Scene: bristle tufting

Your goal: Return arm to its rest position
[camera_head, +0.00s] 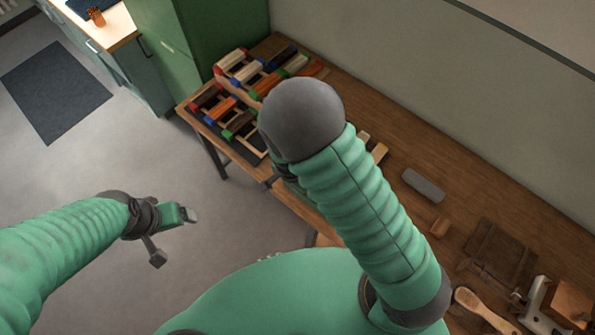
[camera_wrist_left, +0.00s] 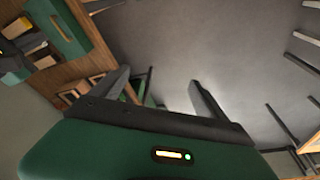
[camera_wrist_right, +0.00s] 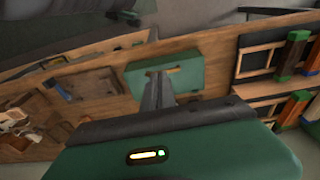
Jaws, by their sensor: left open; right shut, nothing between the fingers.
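My left gripper (camera_head: 173,236) hangs over open floor at the left in the head view, clear of the bench. Its two fingers stand wide apart with nothing between them, as the left wrist view (camera_wrist_left: 160,92) also shows. My right arm reaches over the wooden workbench (camera_head: 395,125), and its forearm hides the right gripper in the head view. In the right wrist view my right gripper (camera_wrist_right: 154,88) has its fingers together and empty, in front of a teal piece (camera_wrist_right: 195,66) at the bench. Whether they touch it I cannot tell.
Racks of coloured blocks (camera_head: 240,90) fill the bench's far left end. A green cabinet (camera_head: 205,40) stands behind.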

